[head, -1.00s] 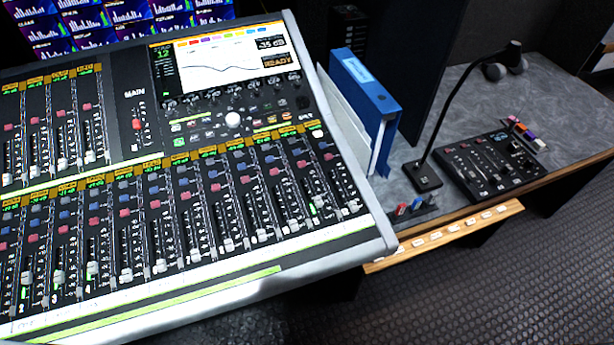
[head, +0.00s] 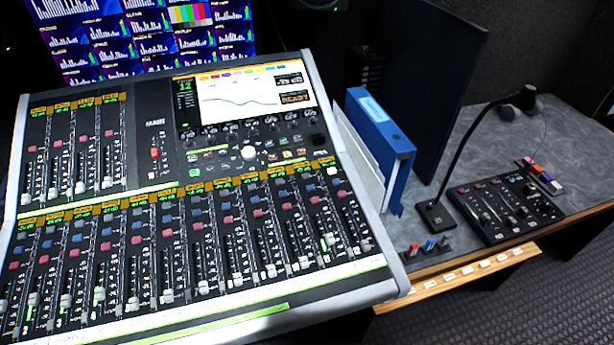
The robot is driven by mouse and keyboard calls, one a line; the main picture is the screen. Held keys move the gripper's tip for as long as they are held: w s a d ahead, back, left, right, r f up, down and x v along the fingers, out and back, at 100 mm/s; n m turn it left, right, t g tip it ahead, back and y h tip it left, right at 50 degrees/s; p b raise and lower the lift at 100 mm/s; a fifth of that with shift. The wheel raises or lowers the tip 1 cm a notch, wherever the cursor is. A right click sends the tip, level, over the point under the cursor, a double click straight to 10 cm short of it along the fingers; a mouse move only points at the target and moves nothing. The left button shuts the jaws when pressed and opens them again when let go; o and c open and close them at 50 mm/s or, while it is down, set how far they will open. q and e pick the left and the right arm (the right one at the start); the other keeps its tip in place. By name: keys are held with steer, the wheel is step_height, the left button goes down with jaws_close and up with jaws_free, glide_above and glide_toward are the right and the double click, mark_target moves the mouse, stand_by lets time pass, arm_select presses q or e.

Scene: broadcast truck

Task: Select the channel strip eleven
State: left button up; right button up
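The mixing console (head: 392,262) fills the left and middle of the head view, tilted in the picture. Its lower bank holds a long row of channel strips (head: 200,240), each with a fader, a blue button, a red button and an orange label on top. The strip numbers are too small to read. The console screen (head: 240,97) shows a curve, the word READY and a green 12 at its left. A short upper-left bank of strips (head: 75,150) and the main fader (head: 155,153) stand above. Neither gripper is in view.
A blue binder (head: 380,140) stands just right of the console. A gooseneck microphone (head: 436,212) and a small control box (head: 503,208) sit on the grey desk. Small labelled tabs line the wooden front edge (head: 460,278). Monitors (head: 140,35) hang behind. Dark floor lies at lower right.

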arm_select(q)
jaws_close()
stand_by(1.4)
